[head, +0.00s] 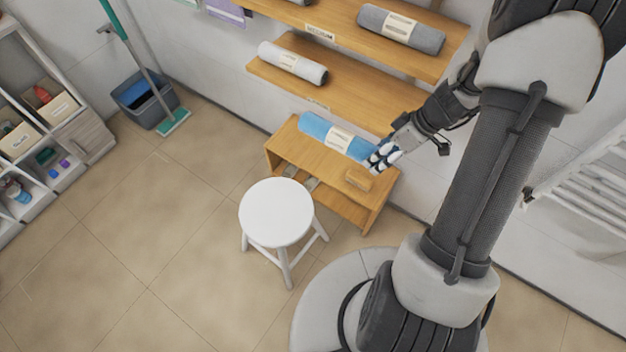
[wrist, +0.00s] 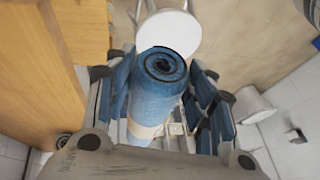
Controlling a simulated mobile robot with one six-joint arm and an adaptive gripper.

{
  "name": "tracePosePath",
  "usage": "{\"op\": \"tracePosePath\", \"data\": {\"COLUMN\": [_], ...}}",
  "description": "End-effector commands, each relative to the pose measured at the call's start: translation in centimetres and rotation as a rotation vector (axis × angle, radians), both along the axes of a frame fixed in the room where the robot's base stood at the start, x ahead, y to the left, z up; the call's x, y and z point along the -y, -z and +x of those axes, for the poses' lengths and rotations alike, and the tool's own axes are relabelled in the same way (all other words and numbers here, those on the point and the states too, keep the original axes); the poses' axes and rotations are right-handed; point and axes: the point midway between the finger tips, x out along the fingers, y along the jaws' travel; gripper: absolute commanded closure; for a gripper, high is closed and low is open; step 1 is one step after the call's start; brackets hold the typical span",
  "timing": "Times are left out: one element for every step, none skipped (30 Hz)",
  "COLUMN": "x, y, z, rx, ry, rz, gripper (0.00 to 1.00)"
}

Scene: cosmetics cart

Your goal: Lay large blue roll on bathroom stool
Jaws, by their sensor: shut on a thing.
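The large blue roll (head: 335,137), with a pale paper band, lies along the wooden bench top at the foot of the shelves in the head view. My gripper (head: 383,155) is at its right end. In the wrist view the roll (wrist: 156,95) sits between my finger pads, with its spiral end facing away from me, and my gripper (wrist: 160,108) is shut on it. Whether the roll touches the bench cannot be told. The white round bathroom stool (head: 276,211) stands on the floor in front of the bench, its seat empty. The seat (wrist: 168,35) shows beyond the roll in the wrist view.
The wooden bench (head: 285,150) carries a small tan block (head: 358,179) at its right. A grey roll (head: 401,27) and a white roll (head: 292,63) lie on shelves above. A bucket (head: 146,98) with a mop stands at left. Floor left of the stool is clear.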

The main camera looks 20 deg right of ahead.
Motion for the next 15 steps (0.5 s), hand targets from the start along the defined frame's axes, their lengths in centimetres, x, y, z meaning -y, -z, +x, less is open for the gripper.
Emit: {"op": "tracePosePath", "data": {"x": [-0.5, -0.8, -1.3, -1.7, -2.1, -2.7, -3.3, -3.7, -4.5, -5.0, -5.5, -6.3, -6.9, -7.6, -8.5], "y": [0.1, 0.3, 0.6, 0.9, 1.3, 1.8, 2.3, 2.8, 3.5, 4.1, 4.6, 5.5, 6.1, 6.9, 7.8], "z": [0.7, 1.1, 1.8, 2.4, 3.0, 3.7, 4.3, 4.8, 5.5, 5.9, 6.3, 6.8, 7.1, 7.5, 7.7], "rx": [-0.001, -0.002, -0.003, -0.004, -0.004, -0.005, -0.005, -0.005, -0.005, -0.006, -0.006, -0.007, -0.008, -0.008, -0.009], "ry": [-0.005, -0.007, -0.008, -0.010, -0.010, -0.011, -0.011, -0.010, -0.010, -0.009, -0.010, -0.008, -0.008, -0.006, -0.006], "rz": [0.002, 0.002, 0.003, 0.003, 0.003, 0.003, 0.003, 0.003, 0.003, 0.003, 0.003, 0.003, 0.004, 0.003, 0.003], "gripper": [0.83, 0.83, 0.83, 0.83, 0.83, 0.83, 0.83, 0.83, 0.83, 0.83, 0.83, 0.83, 0.83, 0.83, 0.83]}}
